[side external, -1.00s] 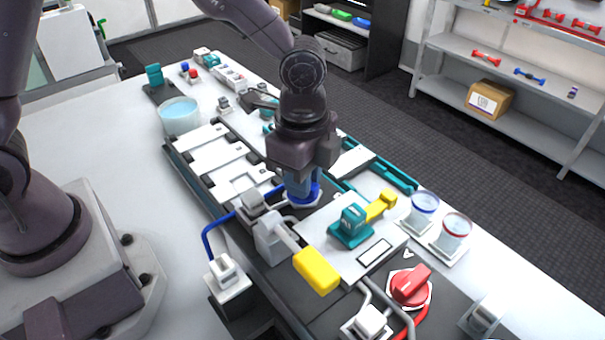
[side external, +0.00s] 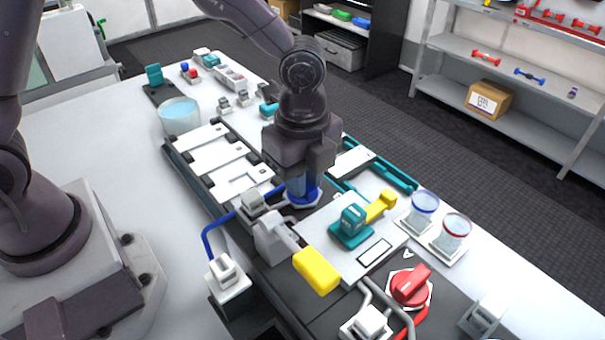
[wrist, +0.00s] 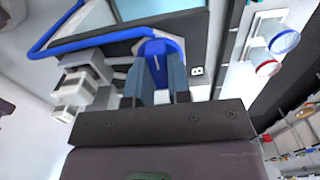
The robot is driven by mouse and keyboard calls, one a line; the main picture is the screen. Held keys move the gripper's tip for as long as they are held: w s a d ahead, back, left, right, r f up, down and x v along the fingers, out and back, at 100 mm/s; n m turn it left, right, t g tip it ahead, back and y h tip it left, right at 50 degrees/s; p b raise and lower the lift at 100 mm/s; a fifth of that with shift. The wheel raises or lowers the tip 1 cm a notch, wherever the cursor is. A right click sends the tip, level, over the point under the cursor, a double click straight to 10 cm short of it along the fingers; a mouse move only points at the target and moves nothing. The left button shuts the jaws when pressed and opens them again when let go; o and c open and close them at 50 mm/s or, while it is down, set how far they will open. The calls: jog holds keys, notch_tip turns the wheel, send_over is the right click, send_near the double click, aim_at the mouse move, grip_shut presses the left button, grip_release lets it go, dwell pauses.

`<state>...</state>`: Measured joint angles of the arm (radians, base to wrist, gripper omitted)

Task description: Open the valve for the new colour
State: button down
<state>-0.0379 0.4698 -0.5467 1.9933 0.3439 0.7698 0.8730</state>
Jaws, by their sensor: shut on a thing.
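A blue valve (side external: 304,196) with a round blue base sits on the dark panel, under my gripper (side external: 303,188). In the wrist view the blue valve's handle (wrist: 156,62) stands between my two fingers (wrist: 160,82), and they are shut on it. My gripper hides most of the handle in the side view. A red valve (side external: 410,288) with a red handle sits on a white plate at the front right, apart from my gripper. A blue tube (side external: 208,240) runs from near the blue valve to a white connector.
A yellow-handled lever (side external: 317,271) stands close in front of my gripper. A teal block with a yellow lever (side external: 352,224) is to its right. Blue-rimmed (side external: 424,208) and red-rimmed (side external: 455,232) cups stand at the right edge. A clear tub (side external: 180,115) is at the back left.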

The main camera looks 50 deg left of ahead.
jog(key=shift+r, duration=0.1)
jog(key=c, duration=1.1)
grip_release()
jog(key=shift+o, duration=0.2)
notch_tip(320, 180, up, 13)
